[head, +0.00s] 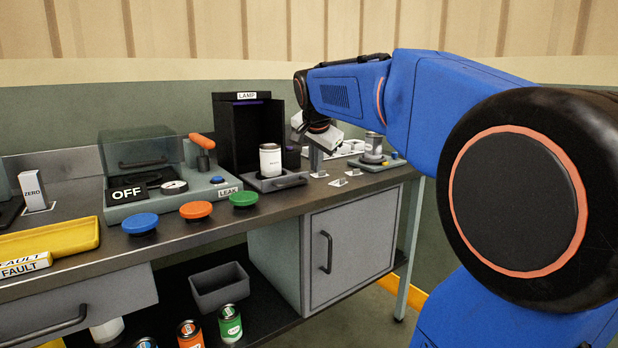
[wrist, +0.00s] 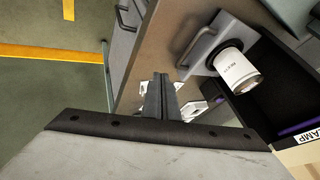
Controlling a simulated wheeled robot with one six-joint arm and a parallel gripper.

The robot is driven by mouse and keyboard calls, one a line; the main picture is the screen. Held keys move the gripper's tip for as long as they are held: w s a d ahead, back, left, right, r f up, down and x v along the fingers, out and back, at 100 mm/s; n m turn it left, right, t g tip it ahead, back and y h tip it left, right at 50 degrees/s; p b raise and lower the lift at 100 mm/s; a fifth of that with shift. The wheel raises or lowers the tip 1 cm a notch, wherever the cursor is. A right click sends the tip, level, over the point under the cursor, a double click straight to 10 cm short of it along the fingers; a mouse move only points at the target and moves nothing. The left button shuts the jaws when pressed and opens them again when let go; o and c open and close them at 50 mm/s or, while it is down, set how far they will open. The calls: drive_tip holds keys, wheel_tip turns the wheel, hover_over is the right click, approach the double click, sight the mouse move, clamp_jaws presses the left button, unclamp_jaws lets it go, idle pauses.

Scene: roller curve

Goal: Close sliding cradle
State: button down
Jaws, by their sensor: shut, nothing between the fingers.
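The sliding cradle (head: 283,183) is a grey tray with a front handle, pulled out of the black LAMP box (head: 229,135). A white can (head: 270,161) stands upright on it. The wrist view also shows the cradle (wrist: 201,43), the can (wrist: 238,68) and part of the box (wrist: 275,85). My gripper (head: 317,168) is shut and empty, just right of the cradle over the bench. In the wrist view its fingers (wrist: 160,82) point toward the bench top, apart from the cradle handle.
Small metal brackets (head: 338,182) lie on the bench right of the cradle. Another can (head: 373,143) stands on a fixture farther right. The LEAK station (head: 195,190) and coloured buttons (head: 195,210) are on the left. A grey cabinet (head: 350,240) is below.

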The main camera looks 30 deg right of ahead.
sight(285, 161)
drive_tip(key=shift+m, duration=0.7)
drive_tip(key=w+d+f, duration=0.3)
drive_tip(key=w+f, duration=0.1)
drive_tip(key=w+d+f, duration=0.2)
drive_tip(key=f, duration=0.1)
drive_tip(key=shift+w+d, duration=0.2)
drive_tip(key=shift+d, duration=0.1)
drive_tip(key=shift+w+a+r, duration=0.1)
drive_tip(key=shift+w+r, duration=0.05)
drive_tip(key=shift+w, duration=1.75)
drive_tip(key=w, duration=1.5)
drive_tip(key=shift+w+a, duration=0.3)
drive_tip(key=shift+w, duration=0.05)
drive_tip(key=shift+w+r, duration=0.15)
drive_tip(key=shift+w, duration=0.1)
drive_tip(key=shift+r, duration=0.1)
